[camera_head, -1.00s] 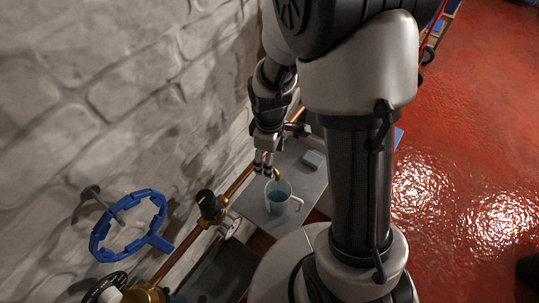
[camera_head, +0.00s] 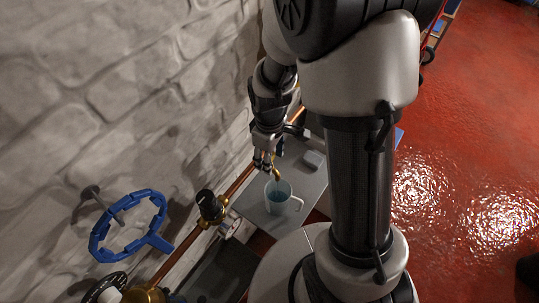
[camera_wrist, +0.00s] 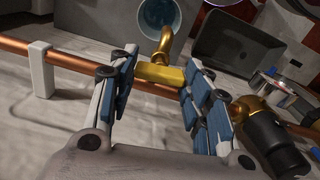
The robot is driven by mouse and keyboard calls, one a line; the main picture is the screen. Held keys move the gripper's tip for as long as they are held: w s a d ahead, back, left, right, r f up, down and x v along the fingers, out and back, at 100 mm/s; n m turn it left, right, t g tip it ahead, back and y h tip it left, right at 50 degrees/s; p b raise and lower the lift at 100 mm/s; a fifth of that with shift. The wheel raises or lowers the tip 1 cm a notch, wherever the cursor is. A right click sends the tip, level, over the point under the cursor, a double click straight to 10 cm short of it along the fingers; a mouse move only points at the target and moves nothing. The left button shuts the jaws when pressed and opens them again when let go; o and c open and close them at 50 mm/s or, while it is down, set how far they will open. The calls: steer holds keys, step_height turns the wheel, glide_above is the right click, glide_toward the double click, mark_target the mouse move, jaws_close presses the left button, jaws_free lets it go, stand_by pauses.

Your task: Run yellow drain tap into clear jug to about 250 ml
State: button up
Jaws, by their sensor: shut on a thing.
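The clear jug (camera_head: 277,205) stands upright on a grey shelf (camera_head: 251,205), its handle to the right. Bluish water shows inside; I cannot read its level against any marks. The yellow drain tap (camera_head: 277,174) has its curved spout above the jug. In the wrist view the tap (camera_wrist: 160,74) shows its yellow crosspiece between my fingers, and its spout reaches toward the jug (camera_wrist: 143,22), cut off by the top edge. My gripper (camera_head: 263,160) is shut on the tap, its blue-padded fingers (camera_wrist: 160,88) on either side. I cannot make out a stream.
A copper pipe (camera_wrist: 60,58) runs along the stone wall. A brass valve with a black knob (camera_head: 209,205) and a blue handwheel (camera_head: 128,226) are to the left. A dark grey tray (camera_wrist: 233,52) is beyond the tap. Open red floor (camera_head: 465,150) lies to the right.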

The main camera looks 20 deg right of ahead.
steer(key=shift+m, duration=0.7)
steer(key=o, duration=1.1)
steer(key=shift+c, duration=0.2)
step_height(320, 180, up, 12)
